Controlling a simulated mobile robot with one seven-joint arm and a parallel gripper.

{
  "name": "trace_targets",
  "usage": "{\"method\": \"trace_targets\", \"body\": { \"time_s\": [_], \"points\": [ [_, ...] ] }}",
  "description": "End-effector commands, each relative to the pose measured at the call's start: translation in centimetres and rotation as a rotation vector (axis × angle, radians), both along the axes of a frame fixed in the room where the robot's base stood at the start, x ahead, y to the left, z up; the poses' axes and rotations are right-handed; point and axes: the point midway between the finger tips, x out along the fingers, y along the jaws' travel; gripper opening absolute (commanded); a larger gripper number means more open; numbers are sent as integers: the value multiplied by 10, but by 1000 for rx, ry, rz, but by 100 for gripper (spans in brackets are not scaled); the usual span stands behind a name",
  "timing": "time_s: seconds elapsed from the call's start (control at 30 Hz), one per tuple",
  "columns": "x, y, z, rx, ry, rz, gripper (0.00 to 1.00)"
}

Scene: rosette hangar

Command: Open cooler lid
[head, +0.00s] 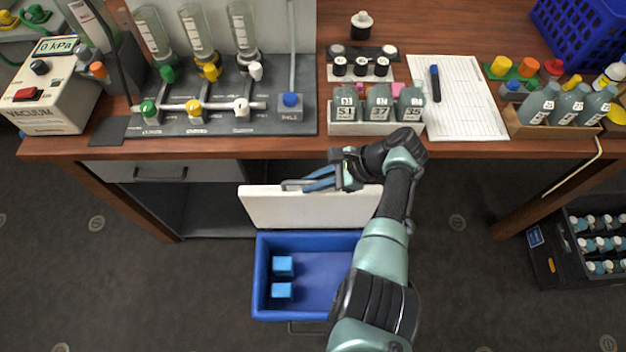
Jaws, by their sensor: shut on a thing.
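The blue cooler (261,305) stands on the floor in front of the desk. Its white lid (290,213) is raised and stands tilted up at the back edge, so the blue inside shows. Two light blue blocks (283,266) lie inside at the left. My gripper (308,184) is at the top edge of the lid and is shut on it, by a grey handle (292,184) there. My arm hides the right part of the lid and of the cooler. The exact finger contact is too small to make out.
The wooden desk (300,147) is just behind the lid, with a manifold rack (205,118), a bottle tray (375,127) and a paper sheet (470,125) on it. A black crate of bottles (555,275) stands on the floor at right. Floor at left of the cooler is clear.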

Motion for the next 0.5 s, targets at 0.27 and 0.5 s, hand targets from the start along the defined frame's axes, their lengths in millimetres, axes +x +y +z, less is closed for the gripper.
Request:
{"method": "trace_targets", "body": {
  "time_s": [0.27, 0.5],
  "points": [
    [0, 0, 0, -1, 0, 0, 44],
    [0, -1, 1, -1, 0, 0, 44]
  ]
}}
